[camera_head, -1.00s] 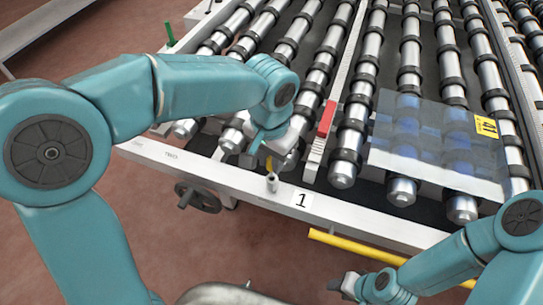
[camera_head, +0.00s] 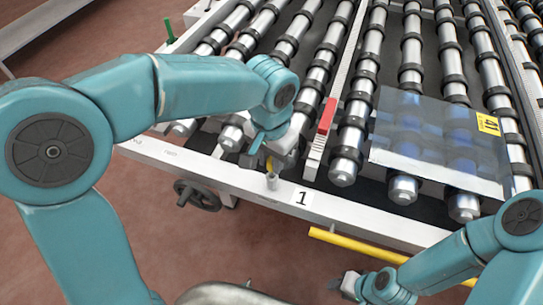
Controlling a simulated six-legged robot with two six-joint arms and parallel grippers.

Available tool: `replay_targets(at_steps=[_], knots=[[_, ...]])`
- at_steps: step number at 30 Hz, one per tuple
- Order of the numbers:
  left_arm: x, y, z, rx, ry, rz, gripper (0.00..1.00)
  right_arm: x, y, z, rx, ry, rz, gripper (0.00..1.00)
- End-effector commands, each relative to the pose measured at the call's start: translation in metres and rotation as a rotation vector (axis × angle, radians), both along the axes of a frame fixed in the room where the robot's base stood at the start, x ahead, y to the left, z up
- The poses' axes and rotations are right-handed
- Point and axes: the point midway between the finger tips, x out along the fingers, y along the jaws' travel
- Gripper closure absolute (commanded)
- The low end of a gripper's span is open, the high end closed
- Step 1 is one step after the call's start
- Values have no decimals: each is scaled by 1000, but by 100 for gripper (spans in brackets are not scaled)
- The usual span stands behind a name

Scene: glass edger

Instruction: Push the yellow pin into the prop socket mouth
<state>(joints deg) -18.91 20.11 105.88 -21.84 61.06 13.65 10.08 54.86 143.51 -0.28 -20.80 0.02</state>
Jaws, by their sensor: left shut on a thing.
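The yellow pin (camera_head: 269,163) is held upright in my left gripper (camera_head: 268,153), which is shut on it. The prop socket (camera_head: 272,181) is a short grey tube on the white front rail, left of the label "1". The pin's lower end is at the socket mouth; I cannot tell how far inside it is. The gripper hides the pin's upper part. My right gripper (camera_head: 343,285) is low in the picture, in front of the rail and far from the pin; its fingers are too small to read.
A glass sheet (camera_head: 420,150) with a yellow label lies on the rollers at the right. A red block (camera_head: 327,116) sits on a white strip behind the socket. A yellow bar (camera_head: 372,247) runs below the rail. A handwheel (camera_head: 197,196) hangs under the rail.

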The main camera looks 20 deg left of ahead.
Motion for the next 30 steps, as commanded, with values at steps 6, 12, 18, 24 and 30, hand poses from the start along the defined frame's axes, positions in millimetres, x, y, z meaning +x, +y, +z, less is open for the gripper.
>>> replay_targets(at_steps=[6, 12, 18, 24, 30], knots=[[0, 0, -7, 0, 0, 0, 100, 0, 0, -5, 0, 0, 0, 57], [0, 0, -12, 0, 1, 0, 100, 0, 0, -9, 0, 0, 0, 57], [0, 0, -17, 0, 1, 0, 100, 0, 0, -13, 0, 0, 0, 57], [0, 0, -22, 0, 1, 0, 100, 0, 0, -17, 0, 0, 0, 57], [0, 0, -27, 0, 0, 0, 100, 0, 0, -21, 0, 0, 0, 57]])
